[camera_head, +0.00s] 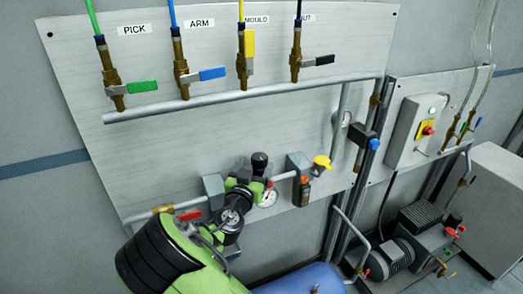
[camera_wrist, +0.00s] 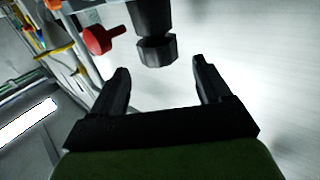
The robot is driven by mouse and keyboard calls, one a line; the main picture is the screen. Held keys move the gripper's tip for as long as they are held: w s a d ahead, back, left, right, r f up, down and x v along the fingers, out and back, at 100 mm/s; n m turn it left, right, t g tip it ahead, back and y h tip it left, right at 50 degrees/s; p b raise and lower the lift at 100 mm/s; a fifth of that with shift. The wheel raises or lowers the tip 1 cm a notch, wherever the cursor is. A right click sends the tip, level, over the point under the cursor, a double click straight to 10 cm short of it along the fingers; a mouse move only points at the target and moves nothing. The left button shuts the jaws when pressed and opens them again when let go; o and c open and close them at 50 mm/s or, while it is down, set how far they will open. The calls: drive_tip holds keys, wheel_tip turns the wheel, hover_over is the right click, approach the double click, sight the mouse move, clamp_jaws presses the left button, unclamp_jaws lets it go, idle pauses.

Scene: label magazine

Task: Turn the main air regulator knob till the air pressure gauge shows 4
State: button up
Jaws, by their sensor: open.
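The main air regulator knob, dark and faceted, shows in the wrist view (camera_wrist: 156,51) just beyond and between my fingertips, with a gap to both. In the head view a black knob (camera_head: 259,160) stands upright above the round white pressure gauge (camera_head: 268,198). The gauge's needle is too small to read. My gripper (camera_wrist: 162,78) is open and empty, its two black fingers apart. In the head view my green and black arm reaches up to the regulator from below and hides part of it; its fingers are hard to make out there.
A red handle (camera_wrist: 103,39) sits close left of the knob in the wrist view. A yellow handle (camera_head: 322,162) and an orange-topped fitting (camera_head: 304,182) are right of the gauge. A red lever (camera_head: 190,215) is left. Valves and pipes line the panel above.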

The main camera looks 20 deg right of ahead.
sight(261, 154)
drive_tip(key=p+x, duration=0.1)
drive_tip(key=x, duration=0.6)
drive_tip(key=shift+w+p, duration=0.15)
drive_tip(key=shift+p, duration=0.2)
drive_tip(key=shift+c, duration=0.2)
drive_tip(key=c, duration=0.9)
